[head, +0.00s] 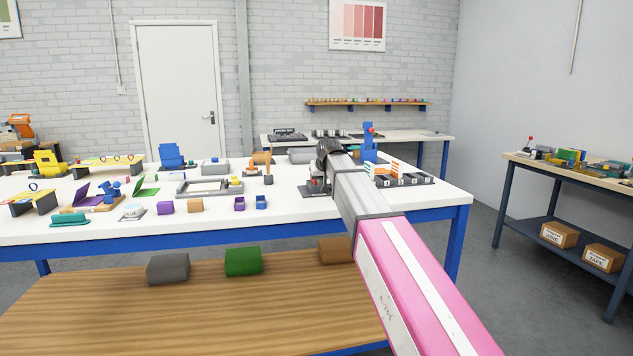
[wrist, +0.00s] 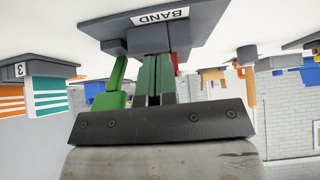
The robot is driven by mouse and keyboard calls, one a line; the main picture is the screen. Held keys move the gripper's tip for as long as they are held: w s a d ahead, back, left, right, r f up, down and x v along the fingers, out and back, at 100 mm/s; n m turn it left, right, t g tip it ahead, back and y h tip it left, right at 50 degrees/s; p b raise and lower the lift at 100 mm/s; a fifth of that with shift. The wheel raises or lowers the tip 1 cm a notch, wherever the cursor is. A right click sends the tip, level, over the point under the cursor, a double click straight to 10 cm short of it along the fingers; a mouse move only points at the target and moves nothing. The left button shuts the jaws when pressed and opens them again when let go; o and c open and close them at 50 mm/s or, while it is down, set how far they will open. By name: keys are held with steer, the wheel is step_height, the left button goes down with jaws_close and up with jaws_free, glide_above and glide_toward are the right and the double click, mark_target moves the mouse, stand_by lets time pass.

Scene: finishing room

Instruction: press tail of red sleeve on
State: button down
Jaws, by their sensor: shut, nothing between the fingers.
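A dark fixture labelled BAND (wrist: 160,15) appears upside down in the wrist view; the head view shows a dark stand (head: 317,190) on the white table, below the end of my arm. A small red part (wrist: 175,60), which looks like the red sleeve, shows at the fixture's block, mostly hidden behind my fingers. A bright green piece (wrist: 116,82) is left of the fingers. My gripper (wrist: 156,60) is shut and empty, its fingers together close to the block. Whether they touch the block or the sleeve, I cannot tell. The sleeve's tail cannot be made out.
The white table (head: 290,212) holds several fixtures and small blocks. A dark rack with orange-striped parts (head: 400,180) stands right of my arm. A blue machine (head: 369,143) is behind.

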steer(key=shift+w+a, duration=0.15)
steer(key=shift+w, duration=0.35)
stand_by(1.2)
steer(key=shift+s, duration=0.1)
steer(key=shift+s+d, duration=0.2)
steer(key=shift+s, duration=0.35)
steer(key=shift+s+d, duration=0.15)
steer(key=shift+s, duration=0.4)
step_height(320, 180, up, 10)
stand_by(0.6)
